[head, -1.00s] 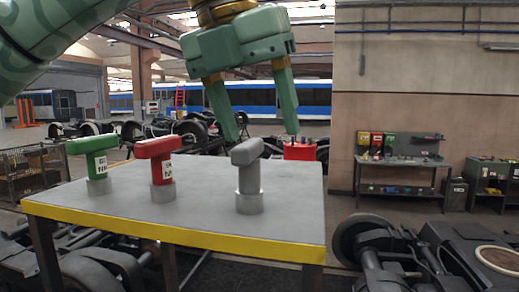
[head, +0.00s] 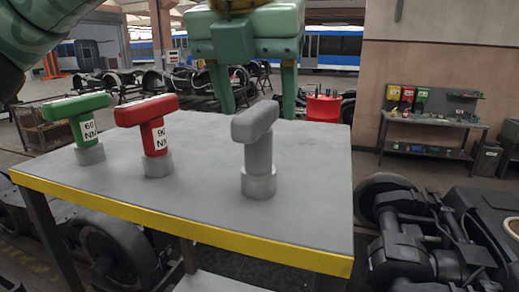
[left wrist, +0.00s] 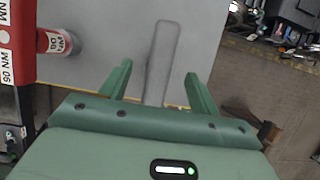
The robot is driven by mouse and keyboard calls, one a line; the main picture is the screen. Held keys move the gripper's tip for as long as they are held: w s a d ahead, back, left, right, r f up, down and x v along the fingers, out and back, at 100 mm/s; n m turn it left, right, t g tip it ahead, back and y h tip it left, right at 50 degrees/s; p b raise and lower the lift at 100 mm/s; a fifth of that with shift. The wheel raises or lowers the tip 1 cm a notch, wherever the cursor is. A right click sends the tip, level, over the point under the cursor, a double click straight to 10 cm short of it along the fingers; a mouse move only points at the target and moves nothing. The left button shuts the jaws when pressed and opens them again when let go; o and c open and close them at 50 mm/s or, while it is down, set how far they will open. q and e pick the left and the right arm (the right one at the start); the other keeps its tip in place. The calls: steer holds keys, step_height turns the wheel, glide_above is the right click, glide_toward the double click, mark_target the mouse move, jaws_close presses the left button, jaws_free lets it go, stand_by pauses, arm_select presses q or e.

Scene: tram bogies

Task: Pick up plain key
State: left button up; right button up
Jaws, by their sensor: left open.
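The plain key (head: 257,150) is a grey T-shaped key standing upright in a round grey base on the table, right of the two coloured keys. My left gripper (head: 255,98) is green and open. In the head view its fingers point down behind the plain key's crossbar, one on each side of it. In the left wrist view the plain key's crossbar (left wrist: 163,60) lies between and beyond the open fingers (left wrist: 158,85), apart from both. The jaws are empty. My right gripper is not in view.
A green key (head: 85,125) marked 60 NM and a red key (head: 153,130) marked 90 NM stand on the left of the grey, yellow-edged table (head: 210,205). A red object (head: 323,106) shows behind the table. Bogies (head: 430,235) stand at the right.

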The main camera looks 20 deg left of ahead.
mark_target(259, 130)
arm_select(q)
steer(key=shift+f, duration=0.35)
steer(key=p+x, duration=0.1)
steer(key=x, duration=0.3)
steer(key=shift+s+a+f+p, duration=0.15)
steer(key=shift+s+p, duration=0.05)
steer(key=shift+p, duration=0.15)
steer(key=shift+w+f, duration=0.15)
steer(key=shift+w, duration=0.05)
steer(key=shift+s, duration=0.2)
steer(key=c, duration=1.2)
jaws_close()
steer(key=shift+w, duration=0.15)
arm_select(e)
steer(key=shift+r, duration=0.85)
arm_select(q)
steer(key=shift+r, duration=0.2)
